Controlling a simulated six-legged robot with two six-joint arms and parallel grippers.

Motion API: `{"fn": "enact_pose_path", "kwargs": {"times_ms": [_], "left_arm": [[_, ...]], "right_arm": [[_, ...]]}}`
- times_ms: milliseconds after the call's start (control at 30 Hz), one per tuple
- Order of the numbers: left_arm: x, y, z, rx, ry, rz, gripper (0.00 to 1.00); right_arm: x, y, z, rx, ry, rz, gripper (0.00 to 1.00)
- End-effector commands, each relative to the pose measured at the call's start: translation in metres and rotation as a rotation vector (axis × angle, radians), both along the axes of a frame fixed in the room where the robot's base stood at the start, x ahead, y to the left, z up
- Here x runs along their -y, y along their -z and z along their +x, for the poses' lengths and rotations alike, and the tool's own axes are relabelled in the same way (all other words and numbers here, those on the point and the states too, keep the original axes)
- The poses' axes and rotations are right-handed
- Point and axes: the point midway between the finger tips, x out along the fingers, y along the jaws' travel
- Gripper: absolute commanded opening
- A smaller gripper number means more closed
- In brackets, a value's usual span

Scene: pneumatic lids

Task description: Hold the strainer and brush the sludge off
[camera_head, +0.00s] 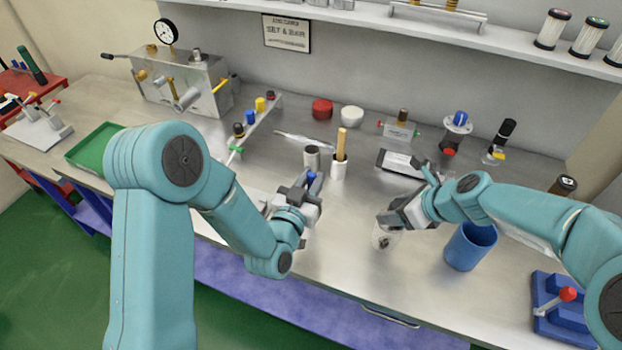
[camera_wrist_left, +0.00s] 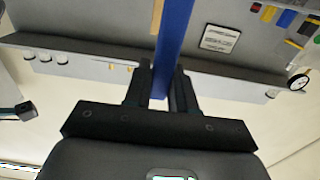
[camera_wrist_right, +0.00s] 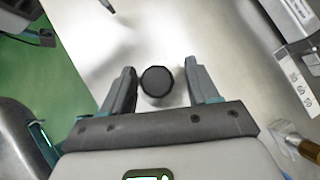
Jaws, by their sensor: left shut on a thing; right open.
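My left gripper (camera_head: 306,188) is shut on a narrow blue bar (camera_wrist_left: 172,48), which runs out past its fingertips in the left wrist view. Only a small blue end of it shows in the head view. A grey metal cylinder (camera_head: 311,155) stands just behind this gripper; I cannot tell whether it is the strainer. A wooden handle (camera_head: 342,143), perhaps the brush's, stands upright in a white cup (camera_head: 339,169). No sludge is clearly visible.
A blue bin (camera_head: 470,247) stands right of my right gripper. A blue fixture with a red knob (camera_head: 567,294) is at the front right. A green tray (camera_head: 92,146) and a metal box with a gauge (camera_head: 182,82) are at the left. Bare bench lies between my grippers.

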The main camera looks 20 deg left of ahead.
Motion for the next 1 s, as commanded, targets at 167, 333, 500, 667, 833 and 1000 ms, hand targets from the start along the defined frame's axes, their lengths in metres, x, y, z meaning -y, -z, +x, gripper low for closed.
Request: {"fn": "enact_pose_path", "kwargs": {"times_ms": [167, 333, 500, 667, 833, 1000], "left_arm": [[0.0000, -0.0001, 0.0006, 0.000, 0.000, 0.000, 0.00], [0.0001, -0.0001, 0.0006, 0.000, 0.000, 0.000, 0.00], [0.0001, -0.0029, 0.0005, 0.000, 0.000, 0.000, 0.00], [0.0000, -0.0066, 0.0005, 0.000, 0.000, 0.000, 0.00], [0.0000, -0.0059, 0.0005, 0.000, 0.000, 0.000, 0.00], [0.0000, -0.0093, 0.0005, 0.000, 0.000, 0.000, 0.00]], "right_arm": [[0.0000, 0.0001, 0.0004, 0.000, 0.000, 0.000, 0.60], [0.0001, -0.0001, 0.0005, 0.000, 0.000, 0.000, 0.60], [0.0007, -0.0008, 0.0011, -0.001, 0.001, 0.000, 0.60], [0.0015, -0.0009, 0.0027, -0.001, 0.002, 0.001, 0.60], [0.0016, 0.0000, 0.0030, -0.001, 0.001, 0.000, 0.60], [0.0012, -0.0011, 0.0023, -0.001, 0.002, 0.001, 0.60]]}}
